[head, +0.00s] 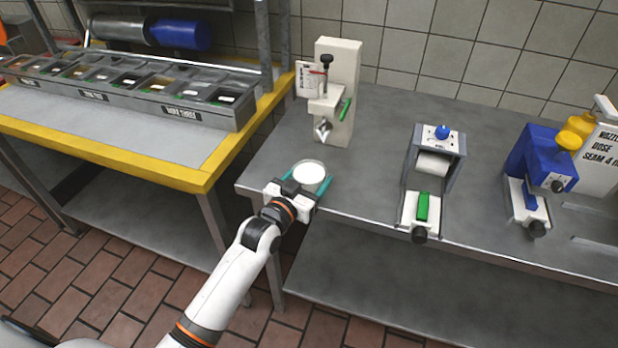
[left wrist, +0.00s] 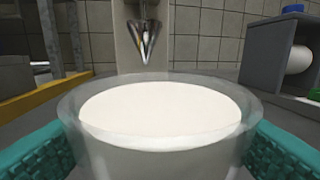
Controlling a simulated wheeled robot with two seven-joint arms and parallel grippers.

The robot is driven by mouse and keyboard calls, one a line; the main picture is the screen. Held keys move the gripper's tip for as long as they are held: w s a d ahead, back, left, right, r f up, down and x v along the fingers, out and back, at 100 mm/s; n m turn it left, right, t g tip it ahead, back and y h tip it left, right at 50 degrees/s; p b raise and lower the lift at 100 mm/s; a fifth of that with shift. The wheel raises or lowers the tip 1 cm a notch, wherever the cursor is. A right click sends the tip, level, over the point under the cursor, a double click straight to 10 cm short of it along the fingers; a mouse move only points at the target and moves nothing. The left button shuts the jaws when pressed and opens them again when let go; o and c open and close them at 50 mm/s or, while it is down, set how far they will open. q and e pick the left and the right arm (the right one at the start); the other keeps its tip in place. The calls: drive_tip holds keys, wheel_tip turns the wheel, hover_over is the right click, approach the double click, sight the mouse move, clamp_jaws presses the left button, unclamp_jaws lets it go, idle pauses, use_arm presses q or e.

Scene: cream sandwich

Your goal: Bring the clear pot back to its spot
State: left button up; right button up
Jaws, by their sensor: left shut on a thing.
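The clear pot (head: 309,177) is round, see-through and holds white cream. It is at the left front part of the grey table, in front of the cream-coloured dispenser (head: 339,95). My left gripper (head: 307,184) is shut on the pot, with a teal finger on each side. In the left wrist view the clear pot (left wrist: 160,125) fills the lower middle and looks upright between the teal fingers. The dispenser's metal nozzle (left wrist: 143,40) shows behind and above it. I cannot tell whether the pot touches the table. My right gripper is not in view.
A roller device with a green block (head: 423,206) and a blue device (head: 541,160) with yellow knobs stand to the right on the grey table (head: 375,150). A yellow-edged counter (head: 150,170) with a row of bins stands left. The table between pot and roller device is clear.

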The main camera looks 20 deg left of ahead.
use_arm(q)
drive_tip(key=shift+f, duration=0.15)
drive_tip(key=o, duration=1.1)
drive_tip(key=shift+o, duration=0.2)
drive_tip(key=shift+r, duration=0.3)
drive_tip(key=v, duration=1.2)
drive_tip(key=shift+b, duration=0.3)
drive_tip(key=shift+f, duration=0.1)
